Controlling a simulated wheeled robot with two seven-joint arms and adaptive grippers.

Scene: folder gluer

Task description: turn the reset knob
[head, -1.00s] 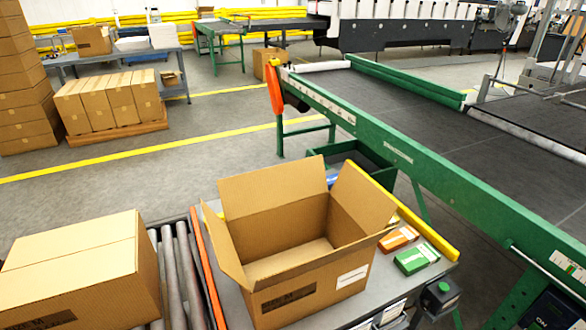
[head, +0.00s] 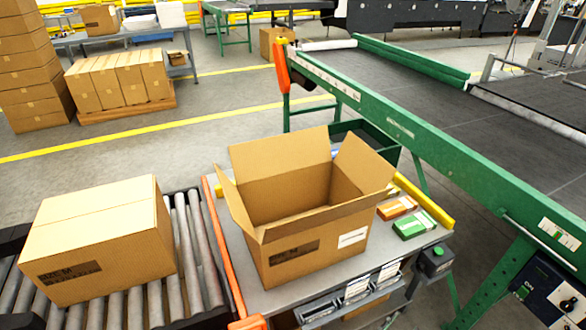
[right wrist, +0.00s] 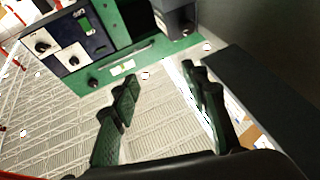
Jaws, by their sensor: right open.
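A dark control panel on the green conveyor frame shows in the right wrist view (right wrist: 75,42), at upper left. It carries black knobs on white plates, one at the left (right wrist: 42,47) and one lower right (right wrist: 73,60). Another small black knob (right wrist: 93,83) sits below it on the green frame. Lettering is too small to tell which is the reset knob. In the head view the panel (head: 535,285) is at the lower right, partly cut off. My right gripper (right wrist: 160,78) is open and empty, apart from the knobs. My left gripper is not in view.
An open carton (head: 300,215) stands on the packing table (head: 235,250), beside orange and green small boxes. A closed carton (head: 95,240) rests on rollers at left. The green conveyor rail (head: 430,150) runs diagonally. A black box with a green button (head: 436,258) hangs at the table's corner.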

